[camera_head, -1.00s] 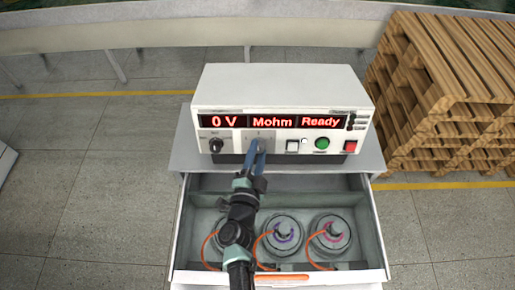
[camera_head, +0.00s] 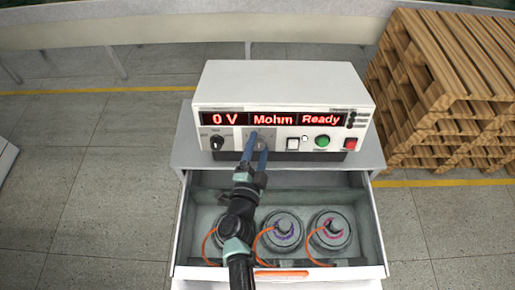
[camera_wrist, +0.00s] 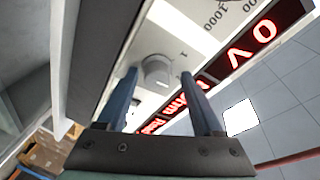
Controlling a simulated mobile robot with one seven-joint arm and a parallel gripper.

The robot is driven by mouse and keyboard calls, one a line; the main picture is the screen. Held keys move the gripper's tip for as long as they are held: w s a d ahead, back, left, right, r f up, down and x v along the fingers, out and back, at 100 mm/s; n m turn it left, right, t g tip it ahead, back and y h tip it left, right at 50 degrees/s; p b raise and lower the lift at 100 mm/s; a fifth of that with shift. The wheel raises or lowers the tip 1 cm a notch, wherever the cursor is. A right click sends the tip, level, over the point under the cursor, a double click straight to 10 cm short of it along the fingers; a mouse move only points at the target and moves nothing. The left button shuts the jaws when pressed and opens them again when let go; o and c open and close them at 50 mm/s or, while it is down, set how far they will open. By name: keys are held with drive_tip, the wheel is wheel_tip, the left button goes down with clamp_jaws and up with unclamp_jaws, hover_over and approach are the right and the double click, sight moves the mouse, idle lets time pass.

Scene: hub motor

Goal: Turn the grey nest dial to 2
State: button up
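The grey nest dial (camera_wrist: 156,71) is a round knob on a grey panel on the front of a white tester (camera_head: 283,84). In the wrist view it shows between and beyond my two blue fingertips, with clear gaps on both sides. A printed "1" is beside it; which mark the dial points to is not clear. My gripper (camera_head: 259,139) is open and empty, in front of the dial, which it mostly hides in the head view. The gripper also shows in the wrist view (camera_wrist: 160,74).
The tester reads "0 V", "Mohm", "Ready". It has a black dial (camera_head: 216,143), a white button (camera_head: 292,143), a green button (camera_head: 322,142) and a red button (camera_head: 350,144). Below, an open drawer (camera_head: 180,235) holds hub motors (camera_head: 331,232) with orange cables. Pallets (camera_head: 440,100) stand at right.

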drive_tip(key=shift+f, duration=0.2)
drive_tip(key=v, duration=1.2)
drive_tip(key=shift+s+b, duration=0.3)
drive_tip(key=shift+s, duration=0.1)
